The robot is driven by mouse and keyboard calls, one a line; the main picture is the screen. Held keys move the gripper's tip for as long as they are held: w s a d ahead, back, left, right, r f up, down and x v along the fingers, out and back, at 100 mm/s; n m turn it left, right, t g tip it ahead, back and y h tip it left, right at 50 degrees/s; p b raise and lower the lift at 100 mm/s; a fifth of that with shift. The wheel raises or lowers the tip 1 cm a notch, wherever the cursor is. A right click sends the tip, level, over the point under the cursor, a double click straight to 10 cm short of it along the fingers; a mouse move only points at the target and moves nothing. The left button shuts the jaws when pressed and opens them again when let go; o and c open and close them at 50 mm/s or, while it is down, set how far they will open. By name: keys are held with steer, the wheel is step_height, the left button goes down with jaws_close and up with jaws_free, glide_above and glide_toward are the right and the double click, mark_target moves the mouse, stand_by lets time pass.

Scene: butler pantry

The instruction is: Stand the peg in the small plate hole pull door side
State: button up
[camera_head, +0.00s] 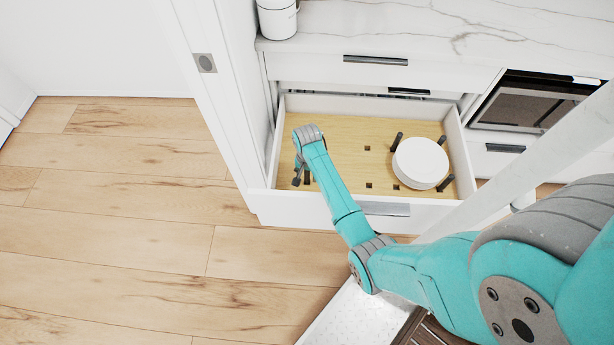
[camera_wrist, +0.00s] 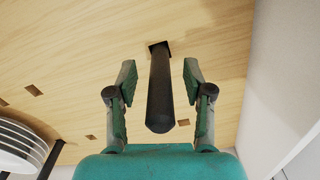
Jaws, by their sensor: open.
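A dark round peg (camera_wrist: 160,95) shows in the wrist view between my fingers. Its far end meets a square hole in the wooden peg board, and its near end points toward the camera; it looks upright in that hole. My gripper (camera_wrist: 160,72) is open, with one finger on each side of the peg and a visible gap on both sides. In the head view my gripper (camera_head: 302,178) is low over the left part of the open drawer (camera_head: 340,208), and my arm partly hides the peg there. The wooden board (camera_head: 345,130) has several empty square holes.
A stack of white plates (camera_head: 420,163) stands at the drawer's right, with dark pegs around it; it also shows in the wrist view (camera_wrist: 18,140). The drawer's left wall and the white door-side panel (camera_head: 222,100) are close to my gripper. The board's middle is free.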

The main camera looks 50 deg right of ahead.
steer(key=shift+f, duration=0.1)
steer(key=shift+c, duration=0.2)
jaws_close()
step_height(320, 180, up, 10)
steer(key=shift+f, duration=0.1)
stand_by(0.4)
